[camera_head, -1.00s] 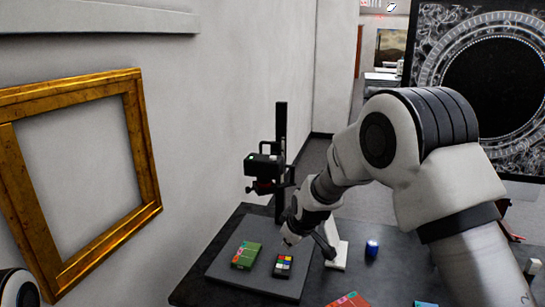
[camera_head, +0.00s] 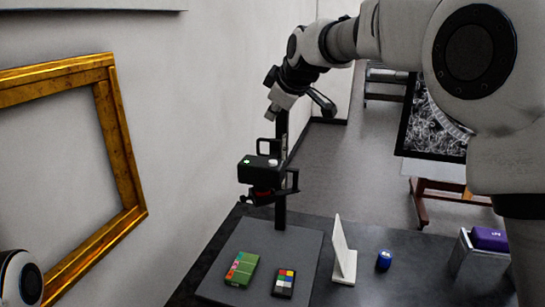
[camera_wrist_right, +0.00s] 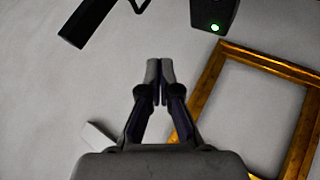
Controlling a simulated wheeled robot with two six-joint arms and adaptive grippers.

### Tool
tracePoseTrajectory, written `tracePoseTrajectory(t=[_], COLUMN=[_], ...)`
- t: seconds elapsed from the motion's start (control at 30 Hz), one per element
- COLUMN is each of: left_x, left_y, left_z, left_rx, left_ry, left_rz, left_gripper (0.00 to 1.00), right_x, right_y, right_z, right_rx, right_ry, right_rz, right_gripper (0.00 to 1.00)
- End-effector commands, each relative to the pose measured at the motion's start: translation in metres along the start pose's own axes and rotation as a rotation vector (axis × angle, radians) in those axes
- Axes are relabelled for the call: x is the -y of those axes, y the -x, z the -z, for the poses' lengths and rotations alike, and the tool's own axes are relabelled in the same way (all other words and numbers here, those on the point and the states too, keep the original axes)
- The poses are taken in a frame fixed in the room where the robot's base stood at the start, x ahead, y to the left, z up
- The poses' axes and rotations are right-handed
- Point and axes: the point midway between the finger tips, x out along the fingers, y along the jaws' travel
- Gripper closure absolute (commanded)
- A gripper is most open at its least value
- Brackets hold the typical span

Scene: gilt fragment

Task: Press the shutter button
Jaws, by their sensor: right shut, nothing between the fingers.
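The black camera (camera_head: 258,172) is mounted on a dark upright post (camera_head: 281,213). A green light (camera_head: 246,161) and a small pale round button (camera_head: 272,162), which looks like the shutter button, show on its top. My right gripper (camera_head: 273,110) is above the camera in the head view, apart from it, pointing down. In the right wrist view the fingertips (camera_wrist_right: 160,70) are together with nothing between them. The camera's edge with its green light (camera_wrist_right: 214,27) shows at the top there; the button does not show. My left gripper is out of view.
The grey baseboard (camera_head: 232,290) holds a green box (camera_head: 242,269) and a colour chart (camera_head: 284,283). A white angled stand (camera_head: 345,262), a blue cylinder (camera_head: 384,260) and a purple item (camera_head: 488,239) are to the right. A gilt frame (camera_head: 130,165) is at left.

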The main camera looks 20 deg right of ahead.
Motion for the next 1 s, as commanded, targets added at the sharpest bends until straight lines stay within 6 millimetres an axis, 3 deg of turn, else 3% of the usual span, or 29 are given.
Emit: tracePoseTrajectory(t=[0.27, 0.73, 1.0], left_x=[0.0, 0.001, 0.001], left_y=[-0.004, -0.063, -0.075], left_z=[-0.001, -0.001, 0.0], left_rx=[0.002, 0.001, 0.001], left_ry=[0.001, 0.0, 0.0], left_rz=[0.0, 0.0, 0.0], left_gripper=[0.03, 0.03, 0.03], right_x=[0.003, 0.035, 0.045], right_y=[-0.004, -0.048, -0.062], right_z=[-0.003, -0.035, -0.045], right_rx=[0.0, 0.001, 0.0], right_ry=[-0.001, -0.001, -0.001], right_rz=[0.0, 0.0, 0.0], right_gripper=[1.0, 1.0, 1.0])
